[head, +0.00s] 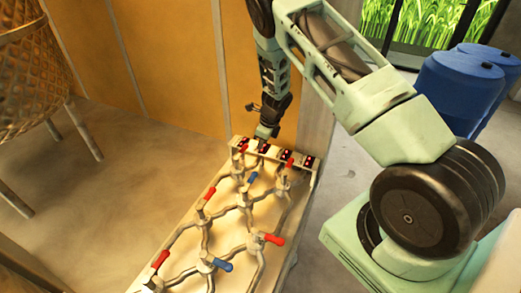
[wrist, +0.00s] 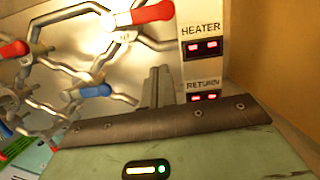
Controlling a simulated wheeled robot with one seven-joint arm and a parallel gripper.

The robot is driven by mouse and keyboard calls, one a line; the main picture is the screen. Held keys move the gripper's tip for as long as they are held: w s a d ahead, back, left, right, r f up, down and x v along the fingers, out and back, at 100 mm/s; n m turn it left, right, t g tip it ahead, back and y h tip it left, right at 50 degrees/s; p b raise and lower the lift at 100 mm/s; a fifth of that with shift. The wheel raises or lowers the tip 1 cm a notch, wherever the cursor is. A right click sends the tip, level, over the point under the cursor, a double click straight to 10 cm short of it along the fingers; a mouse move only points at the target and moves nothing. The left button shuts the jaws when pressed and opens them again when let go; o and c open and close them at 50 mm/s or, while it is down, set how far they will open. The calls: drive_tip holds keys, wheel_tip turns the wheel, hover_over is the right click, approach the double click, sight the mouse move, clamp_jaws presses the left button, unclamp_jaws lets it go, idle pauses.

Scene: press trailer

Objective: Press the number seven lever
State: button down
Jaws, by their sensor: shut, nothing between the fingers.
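Several red and blue levers sit on a network of grey pipes on a pale panel (head: 180,232). No lever numbers are legible, so I cannot tell which is number seven. In the head view, red levers are at the far left (head: 243,148), far right (head: 289,163), middle (head: 209,194), near right (head: 272,239) and near left (head: 160,260); blue ones are at the middle (head: 251,178) and front (head: 222,264). My gripper (head: 262,140) is shut and empty at the panel's far end. In the wrist view, its fingers (wrist: 159,84) point toward the panel, below a red lever (wrist: 153,12), apart from it.
A strip of red-lit displays (wrist: 203,48) labelled HEATER and RETURN lies beside my fingers. An orange wall (head: 175,60) rises behind the panel. A wicker basket on legs (head: 35,70) stands left, blue barrels (head: 457,90) right. Floor left of the panel is clear.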

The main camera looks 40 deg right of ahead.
drive_tip(key=b+v, duration=0.1)
drive_tip(key=v, duration=0.5)
drive_tip(key=shift+r, duration=0.25)
drive_tip(key=shift+s, duration=0.1)
drive_tip(key=a+r+m+t+b, duration=0.2)
drive_tip(key=a+r+m, duration=0.4)
drive_tip(key=a+m, duration=0.25)
drive_tip(key=a+r+m+t+b, duration=0.1)
drive_tip(key=a+r+m+t, duration=0.1)
drive_tip(key=a+r+m, duration=0.55)
drive_tip(key=s+a+m+g, duration=0.2)
drive_tip(key=s+a+m, duration=0.3)
drive_tip(key=s, duration=0.6)
drive_tip(key=s+a+r+m+g+b, duration=0.1)
drive_tip(key=s+a+m+g, duration=0.1)
drive_tip(key=s+a+m, duration=0.2)
drive_tip(key=s+a+m+g+b, duration=0.1)
drive_tip(key=s+a+m, duration=0.4)
drive_tip(key=s, duration=1.4)
drive_tip(key=m+g, duration=0.1)
drive_tip(key=m, duration=0.3)
drive_tip(key=shift+a+r+m+h, duration=0.25)
drive_tip(key=shift+a+m+h, duration=0.1)
drive_tip(key=shift+m+h, duration=0.05)
